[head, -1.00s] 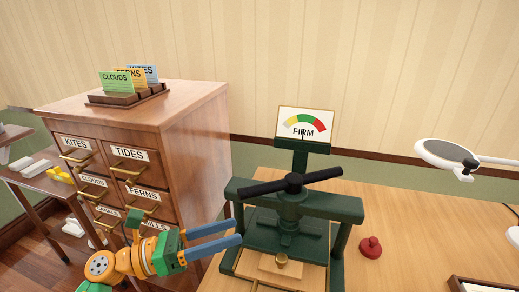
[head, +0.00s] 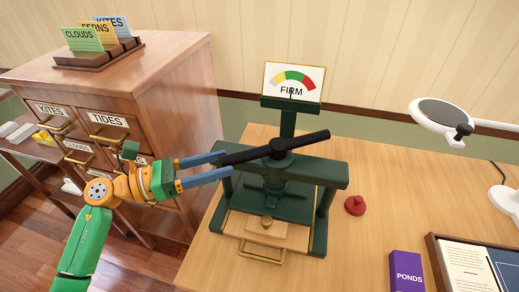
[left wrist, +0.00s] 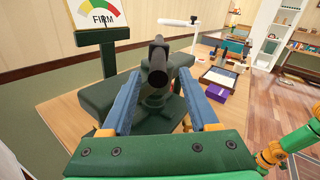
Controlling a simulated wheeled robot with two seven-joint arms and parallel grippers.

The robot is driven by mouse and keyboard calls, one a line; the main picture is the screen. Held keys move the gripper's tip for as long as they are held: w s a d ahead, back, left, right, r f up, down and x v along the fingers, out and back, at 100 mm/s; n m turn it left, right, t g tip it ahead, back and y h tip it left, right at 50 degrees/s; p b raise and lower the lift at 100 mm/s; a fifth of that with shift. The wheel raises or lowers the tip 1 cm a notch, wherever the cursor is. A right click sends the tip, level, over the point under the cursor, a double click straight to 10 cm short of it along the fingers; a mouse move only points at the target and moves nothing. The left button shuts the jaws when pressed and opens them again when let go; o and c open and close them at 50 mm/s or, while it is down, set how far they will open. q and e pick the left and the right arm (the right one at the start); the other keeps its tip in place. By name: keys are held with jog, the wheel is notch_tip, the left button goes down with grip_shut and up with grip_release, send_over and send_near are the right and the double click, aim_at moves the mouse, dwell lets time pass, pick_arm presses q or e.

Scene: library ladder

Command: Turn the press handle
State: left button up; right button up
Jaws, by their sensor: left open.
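The dark green press (head: 285,195) stands on the wooden desk. Its black bar handle (head: 300,140) lies across the top, slanting up to the right. A dial sign marked FIRM (head: 293,82) stands behind it, its needle pointing about straight up. My left gripper (head: 222,167) is open at the handle's left end, with one blue finger on each side of it. In the left wrist view the handle's end (left wrist: 158,62) sits between the two fingers of the gripper (left wrist: 162,100); contact cannot be told. My right gripper is not in the head view.
A wooden card cabinet (head: 170,90) with labelled drawers stands left of the desk, close to my left arm. A red knob-like object (head: 354,205), a purple PONDS box (head: 406,272), a tray (head: 436,262) and a lamp (head: 446,115) are to the right.

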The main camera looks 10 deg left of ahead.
aim_at(269, 150)
pick_arm(q)
jog(key=shift+w+d, duration=0.2)
jog(key=shift+d, duration=0.1)
jog(key=p+x, duration=0.3)
jog(key=x, duration=0.3)
jog(key=shift+p, duration=0.3)
jog(key=shift+w+d, duration=0.1)
jog(key=shift+d, duration=0.05)
grip_shut()
dwell(0.7)
